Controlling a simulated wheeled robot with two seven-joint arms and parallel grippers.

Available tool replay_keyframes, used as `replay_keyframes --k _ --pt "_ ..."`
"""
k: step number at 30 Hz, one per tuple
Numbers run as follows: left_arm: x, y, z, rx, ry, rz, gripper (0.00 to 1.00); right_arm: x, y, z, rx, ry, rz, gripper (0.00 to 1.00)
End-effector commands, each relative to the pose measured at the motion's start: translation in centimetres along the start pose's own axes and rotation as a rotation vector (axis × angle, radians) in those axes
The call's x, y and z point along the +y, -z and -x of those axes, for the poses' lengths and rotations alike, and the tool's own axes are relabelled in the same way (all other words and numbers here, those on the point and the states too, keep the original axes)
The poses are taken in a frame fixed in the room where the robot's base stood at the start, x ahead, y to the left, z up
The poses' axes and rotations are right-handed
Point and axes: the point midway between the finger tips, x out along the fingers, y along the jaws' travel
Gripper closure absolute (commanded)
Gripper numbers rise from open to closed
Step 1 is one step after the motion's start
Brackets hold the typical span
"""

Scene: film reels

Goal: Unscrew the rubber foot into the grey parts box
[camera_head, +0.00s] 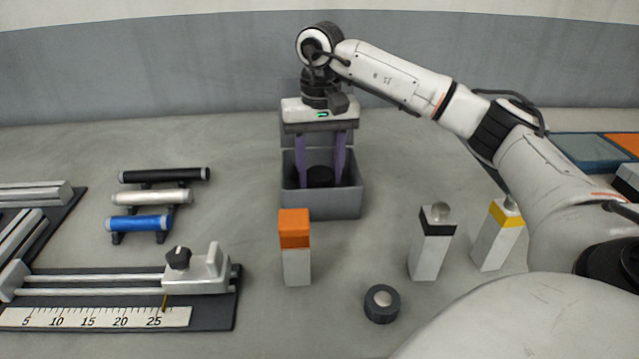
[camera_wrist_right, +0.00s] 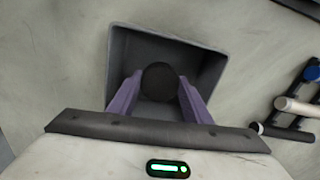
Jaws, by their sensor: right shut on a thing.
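The grey parts box (camera_head: 336,203) stands open on the table in the upper middle of the head view; its wall (camera_wrist_right: 178,43) also shows in the right wrist view. My right gripper (camera_head: 321,170) points down into the box. Its purple fingers are shut on a round black piece, the rubber foot (camera_head: 320,177), which shows as a dark disc (camera_wrist_right: 160,82) between the fingertips in the right wrist view. The foot is over or inside the box; I cannot tell whether it touches the floor of it. My left gripper is not in view.
An orange-topped block (camera_head: 296,262) stands in front of the box. A dark round piece with a light centre (camera_head: 381,304) lies nearer. Black-topped (camera_head: 430,255) and yellow-topped (camera_head: 494,240) blocks stand right. A rack of rods (camera_head: 152,197) and a ruler slide (camera_head: 120,290) are left.

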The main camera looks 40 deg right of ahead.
Motion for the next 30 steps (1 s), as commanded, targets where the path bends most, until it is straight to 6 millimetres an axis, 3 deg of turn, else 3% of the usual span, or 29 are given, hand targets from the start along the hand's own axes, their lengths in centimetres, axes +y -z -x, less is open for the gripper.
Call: replay_keyframes --k 6,17,18,21,30 --pt "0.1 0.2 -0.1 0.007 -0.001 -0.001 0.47 0.1 0.0 -3.0 -0.001 -0.003 -0.001 0.82" --pt "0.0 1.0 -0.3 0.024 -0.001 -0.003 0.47 0.0 0.0 -3.4 0.0 -0.001 0.0 0.82" --pt "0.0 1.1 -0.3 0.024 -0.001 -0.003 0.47 0.0 0.0 -3.3 0.0 -0.001 0.0 0.5" --pt "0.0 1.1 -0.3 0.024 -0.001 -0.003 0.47 0.0 0.0 -3.3 0.0 -0.001 0.0 0.37" --pt "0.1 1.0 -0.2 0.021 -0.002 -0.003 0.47 0.0 0.0 -3.1 0.0 -0.001 0.0 0.37"
